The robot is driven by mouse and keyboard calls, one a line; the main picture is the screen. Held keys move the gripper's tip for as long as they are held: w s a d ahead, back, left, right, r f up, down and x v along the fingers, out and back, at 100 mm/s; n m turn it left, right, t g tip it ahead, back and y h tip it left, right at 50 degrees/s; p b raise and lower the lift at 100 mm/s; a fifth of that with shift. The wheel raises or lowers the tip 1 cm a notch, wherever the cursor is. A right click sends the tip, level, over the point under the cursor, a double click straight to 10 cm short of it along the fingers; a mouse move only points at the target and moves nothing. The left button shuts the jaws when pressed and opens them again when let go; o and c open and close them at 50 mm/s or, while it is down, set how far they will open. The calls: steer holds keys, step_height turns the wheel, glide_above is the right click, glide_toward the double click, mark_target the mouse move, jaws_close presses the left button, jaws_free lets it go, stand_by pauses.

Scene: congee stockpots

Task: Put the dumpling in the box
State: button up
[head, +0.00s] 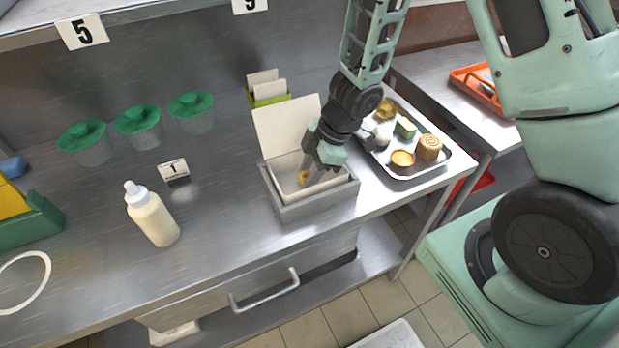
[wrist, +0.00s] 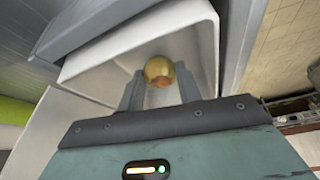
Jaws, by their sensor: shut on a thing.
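The white box (head: 283,181) stands with its lid (head: 286,127) open and upright at the back, set in a grey metal holder (head: 317,207) near the counter's front edge. In the wrist view the inside of the white box (wrist: 200,40) fills the upper middle. My gripper (head: 305,180) reaches down into the box opening. Its fingers are shut on a small golden-brown piece, seemingly the dumpling (head: 302,176), which shows between the fingertips in the wrist view (wrist: 159,71). I cannot tell whether the dumpling touches the box floor.
A metal tray (head: 405,174) to the right holds several food pieces, including a green block (head: 405,128) and a brown roll (head: 428,147). A cream bottle (head: 152,214) and green-lidded cups (head: 139,126) stand to the left. The counter between bottle and box is clear.

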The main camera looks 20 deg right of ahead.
steer(key=shift+f, duration=0.45)
steer(key=o, duration=1)
steer(key=shift+c, duration=0.2)
steer(key=shift+r, duration=0.1)
steer(key=w+p+v, duration=0.1)
steer(key=p+v, duration=0.5)
steer(key=v, duration=0.6)
step_height(320, 180, up, 9)
steer(key=m+t+h, duration=0.3)
steer(key=m+t, duration=0.1)
steer(key=m, duration=0.1)
glide_above(305, 175)
steer(key=s+a+r+m+g, duration=0.1)
steer(key=s+a+r+g, duration=0.1)
steer(key=s, duration=0.7)
steer(key=s+a+r+m+g+h, duration=0.1)
steer(key=s+a+r+m+g, duration=0.1)
steer(key=s, duration=0.8)
steer(key=shift+s+a+r+g, duration=0.3)
steer(key=shift+a+g, duration=0.2)
steer(key=shift+a, duration=0.3)
